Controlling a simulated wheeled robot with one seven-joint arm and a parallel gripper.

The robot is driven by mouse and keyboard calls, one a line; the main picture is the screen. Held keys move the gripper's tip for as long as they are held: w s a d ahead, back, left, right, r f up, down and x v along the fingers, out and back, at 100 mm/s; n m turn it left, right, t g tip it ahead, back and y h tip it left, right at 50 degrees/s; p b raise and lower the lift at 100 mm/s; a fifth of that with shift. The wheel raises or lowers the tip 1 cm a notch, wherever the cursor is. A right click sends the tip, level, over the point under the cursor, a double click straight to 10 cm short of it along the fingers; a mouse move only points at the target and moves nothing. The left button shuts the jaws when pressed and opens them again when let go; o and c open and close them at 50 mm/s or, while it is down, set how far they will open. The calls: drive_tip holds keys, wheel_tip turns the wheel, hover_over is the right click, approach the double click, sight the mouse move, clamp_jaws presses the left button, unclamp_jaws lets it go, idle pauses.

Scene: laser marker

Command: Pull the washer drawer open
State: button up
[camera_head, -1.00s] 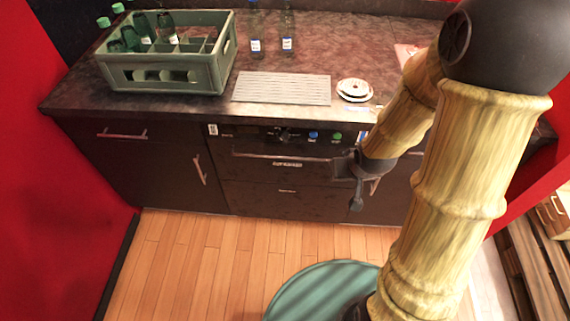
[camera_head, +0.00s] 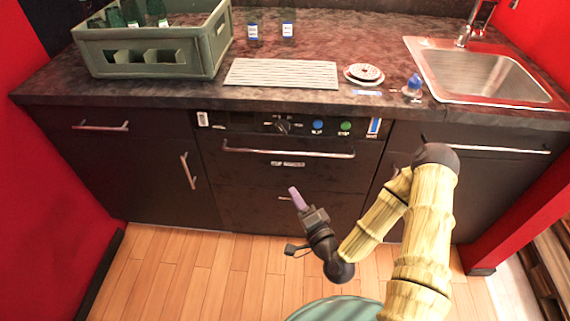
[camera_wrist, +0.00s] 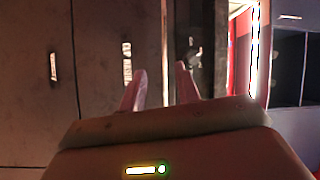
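The washer (camera_head: 290,175) is the dark front in the middle of the counter, below a control panel with a knob and coloured buttons. Its drawer has a long metal bar handle (camera_head: 288,150) and looks shut. My gripper (camera_head: 297,197) is in front of the lower washer front, below the bar handle, with its pinkish fingers pointing up toward it. In the wrist view, the two fingers (camera_wrist: 160,88) stand apart with nothing between them. There the bar handle (camera_wrist: 164,45) runs vertically beyond the fingertips, in line with the gap. No contact is visible.
Cabinets with handles flank the washer on the left (camera_head: 100,126) and right (camera_head: 490,149). On the counter are a green bottle crate (camera_head: 150,60), a ribbed white board (camera_head: 281,73), a small white dish (camera_head: 364,74) and a sink (camera_head: 480,75). The wooden floor in front is largely clear.

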drive_tip(key=d+m+t+h, duration=0.1)
drive_tip(key=m, duration=0.1)
drive_tip(key=d+m+t+h, duration=0.1)
drive_tip(key=shift+f+m+b, duration=0.35)
drive_tip(key=shift+f+m, duration=0.05)
drive_tip(key=shift+f, duration=0.1)
drive_tip(key=b, duration=0.8)
approach(285, 152)
drive_tip(key=x, duration=1)
drive_tip(key=shift+w+f+b, duration=0.2)
drive_tip(key=shift+f+b, duration=0.05)
drive_tip(key=shift+b, duration=0.15)
drive_tip(key=shift+c, duration=0.3)
clamp_jaws()
